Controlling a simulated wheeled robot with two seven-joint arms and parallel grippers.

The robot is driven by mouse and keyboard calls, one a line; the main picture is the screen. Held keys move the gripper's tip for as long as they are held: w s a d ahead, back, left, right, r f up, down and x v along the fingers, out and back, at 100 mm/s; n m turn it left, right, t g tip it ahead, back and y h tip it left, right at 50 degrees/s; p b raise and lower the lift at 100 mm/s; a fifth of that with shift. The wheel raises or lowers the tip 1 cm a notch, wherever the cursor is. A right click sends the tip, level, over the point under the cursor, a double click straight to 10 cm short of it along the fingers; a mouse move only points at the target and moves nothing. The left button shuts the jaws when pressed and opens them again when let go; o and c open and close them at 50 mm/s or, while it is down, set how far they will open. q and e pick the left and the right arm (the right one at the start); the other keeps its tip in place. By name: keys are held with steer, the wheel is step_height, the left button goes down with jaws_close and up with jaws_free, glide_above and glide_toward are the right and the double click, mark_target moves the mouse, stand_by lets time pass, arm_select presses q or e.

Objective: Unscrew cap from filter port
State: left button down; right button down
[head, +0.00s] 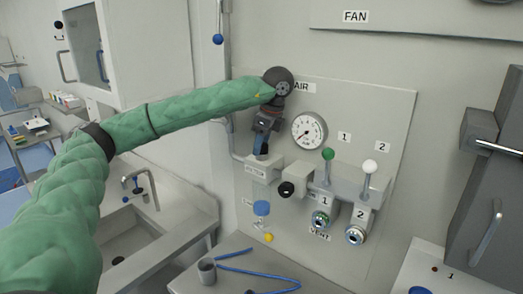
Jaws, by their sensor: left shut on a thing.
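My left gripper (261,146) is at the panel, reached by my green-sleeved arm from the left. It points down and is shut on a small dark cap above a pale filter block (262,168), whose label is too small to read surely. The fingers hide most of the cap, so I cannot tell whether it still sits on the port or is lifted slightly. A blue-topped part (262,208) hangs below the block. My right gripper is not in view.
A gauge (309,131), a black knob (286,189), a green-topped lever (327,155) and a white-topped lever (369,167) stand close to the right. Two ports sit below them. A grey cup (207,270) and blue hose (262,276) lie on the bench. A sink is left.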

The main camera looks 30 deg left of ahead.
arm_select(q)
steer(key=shift+w+a+r, duration=0.15)
steer(key=shift+a+r, duration=0.05)
steer(key=shift+r, duration=0.25)
steer(key=c, duration=2.2)
jaws_free()
steer(key=shift+d+r+n, duration=0.15)
steer(key=shift+r+n, duration=0.15)
steer(key=shift+n, duration=0.7)
steer(key=c, duration=1.9)
jaws_free()
steer(key=shift+s+d+r+n+g, duration=0.2)
steer(key=shift+s+n+g, duration=0.1)
steer(key=shift+n, duration=0.5)
steer(key=shift+o, duration=0.4)
steer(key=shift+n, duration=0.4)
steer(key=o, duration=1.4)
steer(key=shift+a, duration=0.1)
steer(key=shift+o, duration=0.9)
steer(key=shift+a, duration=0.2)
steer(key=shift+a+f, duration=0.1)
steer(key=shift+f, duration=0.2)
